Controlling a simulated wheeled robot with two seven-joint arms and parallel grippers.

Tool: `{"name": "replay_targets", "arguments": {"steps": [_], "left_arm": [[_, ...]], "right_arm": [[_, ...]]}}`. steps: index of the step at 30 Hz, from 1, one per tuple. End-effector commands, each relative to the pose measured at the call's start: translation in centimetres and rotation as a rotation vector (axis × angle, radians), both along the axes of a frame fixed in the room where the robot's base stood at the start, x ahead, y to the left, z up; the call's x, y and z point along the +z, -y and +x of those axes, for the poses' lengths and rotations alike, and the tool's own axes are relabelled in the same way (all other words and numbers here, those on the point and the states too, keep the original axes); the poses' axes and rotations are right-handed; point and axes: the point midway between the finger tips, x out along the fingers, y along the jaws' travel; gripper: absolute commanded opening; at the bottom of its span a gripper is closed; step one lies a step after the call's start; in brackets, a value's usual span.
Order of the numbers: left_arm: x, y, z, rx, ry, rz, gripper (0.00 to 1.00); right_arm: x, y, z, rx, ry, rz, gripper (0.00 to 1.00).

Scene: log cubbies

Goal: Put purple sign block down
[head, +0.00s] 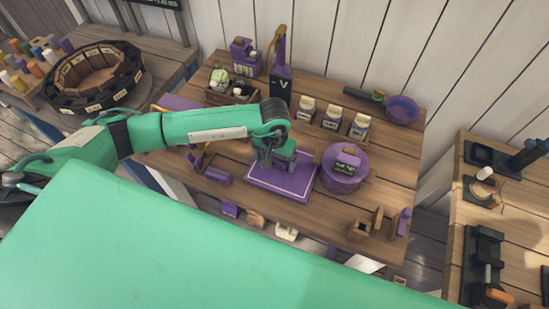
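My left gripper (276,162) points down over a purple mat with a pale border (284,186) on the wooden table. Its fingers are small and dark here, and I cannot tell whether they are open or shut or hold anything. A purple block with a dark, lettered sign face (347,163) sits on a round purple stand (340,182), just right of the mat and apart from the gripper. I cannot tell for sure whether this is the purple sign block. My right gripper is not in view.
Three labelled jars (332,118) stand behind the mat, with a purple bowl (402,109) at the back right. A tall purple piece marked V (280,88) and a crate (232,95) stand at the back. A small purple block (219,175) lies left of the mat.

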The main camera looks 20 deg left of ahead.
Motion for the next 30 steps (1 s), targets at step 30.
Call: {"name": "replay_targets", "arguments": {"steps": [30], "left_arm": [[11.0,0.0,0.1,0.000,0.002,0.000,0.89]], "right_arm": [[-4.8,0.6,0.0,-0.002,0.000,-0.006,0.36]]}}
